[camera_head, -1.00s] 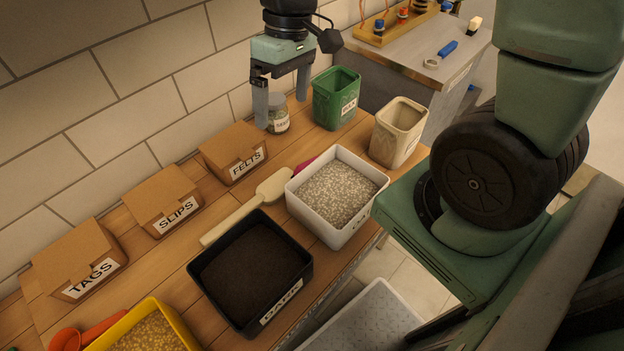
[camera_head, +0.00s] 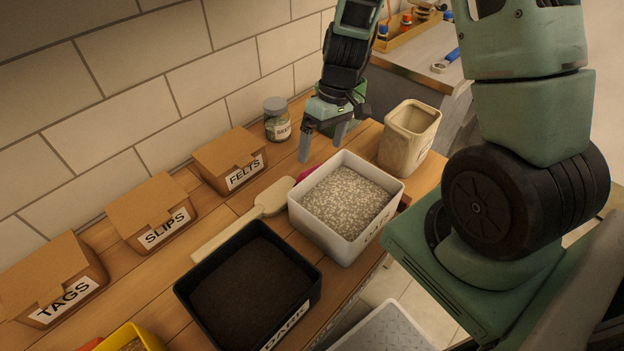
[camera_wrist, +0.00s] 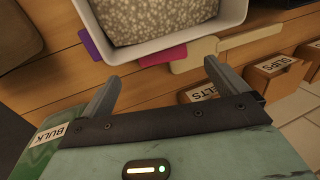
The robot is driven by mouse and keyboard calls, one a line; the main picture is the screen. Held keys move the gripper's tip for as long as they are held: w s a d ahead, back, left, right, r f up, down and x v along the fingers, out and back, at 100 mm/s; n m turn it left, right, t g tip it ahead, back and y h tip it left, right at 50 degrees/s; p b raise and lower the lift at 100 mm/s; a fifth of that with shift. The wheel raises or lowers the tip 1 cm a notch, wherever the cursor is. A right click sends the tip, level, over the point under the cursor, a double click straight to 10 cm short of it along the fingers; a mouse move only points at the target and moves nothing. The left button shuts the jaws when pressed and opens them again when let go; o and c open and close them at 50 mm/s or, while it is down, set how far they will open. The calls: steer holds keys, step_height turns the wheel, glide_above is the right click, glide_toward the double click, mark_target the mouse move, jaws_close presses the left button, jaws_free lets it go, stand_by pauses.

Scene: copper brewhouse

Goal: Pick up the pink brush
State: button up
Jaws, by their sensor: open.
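The pink brush shows only as a small pink part (camera_head: 305,172) behind the white bin (camera_head: 293,213) in the head view. In the wrist view a flat pink piece (camera_wrist: 163,57) sticks out from beside the white bin; the rest is hidden. My gripper (camera_head: 322,152) is open and empty, pointing down just behind the white bin, above and a little right of the pink part. In the wrist view the pink piece lies between and beyond the fingertips (camera_wrist: 160,74), apart from them.
A cream scoop (camera_head: 240,220) lies left of the pink part. A purple piece (camera_wrist: 90,46) shows beside the bin. A black bin (camera_head: 190,302), a beige container (camera_head: 400,150), a green bin (camera_head: 358,100), a jar (camera_head: 277,122) and cardboard boxes (camera_head: 225,150) crowd the wooden bench.

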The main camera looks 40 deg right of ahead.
mark_target(314, 168)
steer(key=x, duration=0.6)
steer(key=shift+w+a+f+b, duration=0.15)
steer(key=shift+a+f+b, duration=0.05)
steer(key=shift+f+b, duration=0.1)
steer(key=shift+r, duration=0.1)
steer(key=c, duration=1.2)
steer(key=shift+o, duration=0.2)
steer(key=shift+r, duration=0.1)
steer(key=shift+w+r, duration=0.2)
steer(key=shift+r, duration=0.05)
step_height(314, 168, up, 11)
steer(key=p, duration=0.2)
steer(key=w+a, duration=0.2)
steer(key=w, duration=0.7)
steer(key=w+a, duration=0.2)
steer(key=w, duration=0.8)
steer(key=shift+w+f+b, duration=0.15)
steer(key=shift+b, duration=0.3)
